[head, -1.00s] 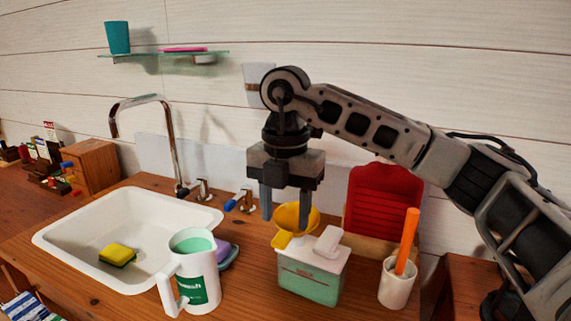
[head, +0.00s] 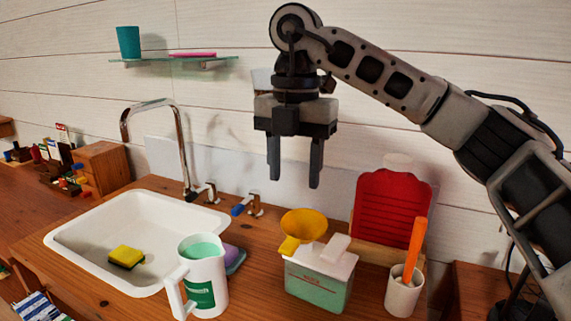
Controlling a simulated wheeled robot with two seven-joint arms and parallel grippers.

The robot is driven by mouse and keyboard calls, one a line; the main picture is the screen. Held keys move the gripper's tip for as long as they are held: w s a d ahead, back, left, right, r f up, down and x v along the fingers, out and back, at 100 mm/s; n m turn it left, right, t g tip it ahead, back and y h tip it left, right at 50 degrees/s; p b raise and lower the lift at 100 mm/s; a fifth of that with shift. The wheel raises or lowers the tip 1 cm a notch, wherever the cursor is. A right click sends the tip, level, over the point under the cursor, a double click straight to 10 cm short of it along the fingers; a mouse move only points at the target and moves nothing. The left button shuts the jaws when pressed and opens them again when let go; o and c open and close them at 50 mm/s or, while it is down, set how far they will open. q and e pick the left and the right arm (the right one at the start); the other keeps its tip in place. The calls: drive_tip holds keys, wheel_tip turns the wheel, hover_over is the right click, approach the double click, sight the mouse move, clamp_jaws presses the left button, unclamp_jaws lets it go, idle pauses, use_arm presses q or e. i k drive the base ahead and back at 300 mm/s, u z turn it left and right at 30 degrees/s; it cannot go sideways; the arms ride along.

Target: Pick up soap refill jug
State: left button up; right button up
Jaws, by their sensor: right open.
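The soap refill jug (head: 208,276) looks to be the white handled pitcher with a green label and pale green liquid inside. It stands upright on the wooden counter, right of the sink's front corner, its handle toward the lower left. My right gripper (head: 295,182) is open and empty, fingers pointing down. It hangs in the air above and behind a yellow funnel (head: 304,223), up and to the right of the jug, clear of it. My left gripper is not in view.
The funnel sits at a white-topped green container (head: 320,290) right of the jug. A purple item (head: 233,257) lies close behind the jug. A white cup (head: 402,293) with an orange-handled tool, a red ribbed item (head: 391,208), the sink (head: 75,236) and the faucet (head: 184,150) surround it.

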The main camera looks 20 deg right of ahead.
sight(201, 255)
drive_tip(key=k, duration=1)
